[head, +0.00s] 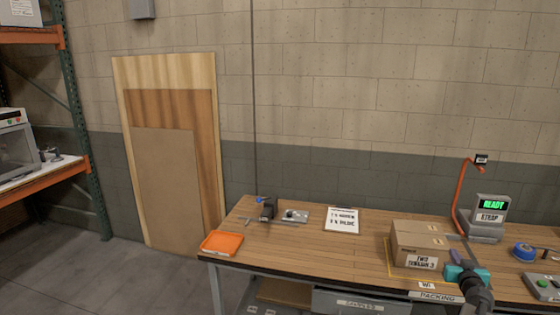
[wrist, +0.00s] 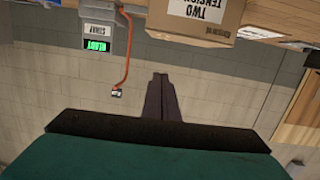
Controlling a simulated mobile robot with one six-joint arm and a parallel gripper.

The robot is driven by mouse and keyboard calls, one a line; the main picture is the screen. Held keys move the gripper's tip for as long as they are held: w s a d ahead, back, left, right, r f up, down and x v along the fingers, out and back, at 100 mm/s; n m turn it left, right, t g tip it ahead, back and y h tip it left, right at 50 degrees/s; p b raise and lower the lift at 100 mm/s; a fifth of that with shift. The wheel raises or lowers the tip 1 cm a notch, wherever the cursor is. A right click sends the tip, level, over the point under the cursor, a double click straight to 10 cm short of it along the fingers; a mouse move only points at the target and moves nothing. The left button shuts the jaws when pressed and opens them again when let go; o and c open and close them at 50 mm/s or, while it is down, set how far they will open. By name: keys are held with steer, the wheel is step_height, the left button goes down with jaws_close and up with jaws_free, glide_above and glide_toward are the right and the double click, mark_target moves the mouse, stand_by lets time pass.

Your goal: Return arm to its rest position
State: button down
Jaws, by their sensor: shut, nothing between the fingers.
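My gripper (head: 456,257) is at the right in the head view, in front of the cardboard box on the bench. Its teal body and dark purple fingers show there. In the wrist view the fingers of my gripper (wrist: 160,80) are together, with nothing held between them. The wrist picture is upside down. My lower arm runs off the bottom edge of the head view, so its full pose is hidden.
The cardboard box (head: 420,239) stands on the wooden bench (head: 300,241), close to my gripper. A grey strap machine (head: 484,230) reading READY stands behind at right. A blue tape roll (head: 523,251) and green-topped box (head: 542,286) lie right.

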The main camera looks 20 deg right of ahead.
steer(key=w+a+f+g, duration=0.2)
steer(key=w+a+f, duration=0.25)
steer(key=a, duration=0.55)
steer(key=w+a+f+g+y, duration=0.1)
steer(key=w+a+f+g, duration=0.15)
steer(key=a+f, duration=0.55)
steer(key=w+a+f+g, duration=0.2)
steer(key=w+a+f, duration=0.15)
steer(key=a, duration=0.75)
steer(key=s+a+f+n+g+y, duration=0.2)
steer(key=s+a+f+y, duration=0.15)
steer(key=a, duration=0.85)
steer(key=s+a+f+n+g+y, duration=0.2)
steer(key=s+a+f+g, duration=0.15)
steer(key=a, duration=0.95)
steer(key=s+a+f+n+g+y, duration=0.1)
steer(key=s+a+f+n+y, duration=0.2)
steer(key=a, duration=0.9)
steer(key=s+f+g+b, duration=0.6)
steer(key=s+f+b, duration=0.5)
steer(key=s+f, duration=1.6)
step_height(320, 180, down, 3)
steer(key=shift+s+a+r, duration=0.1)
steer(key=shift+s+a, duration=0.2)
steer(key=shift+a, duration=0.1)
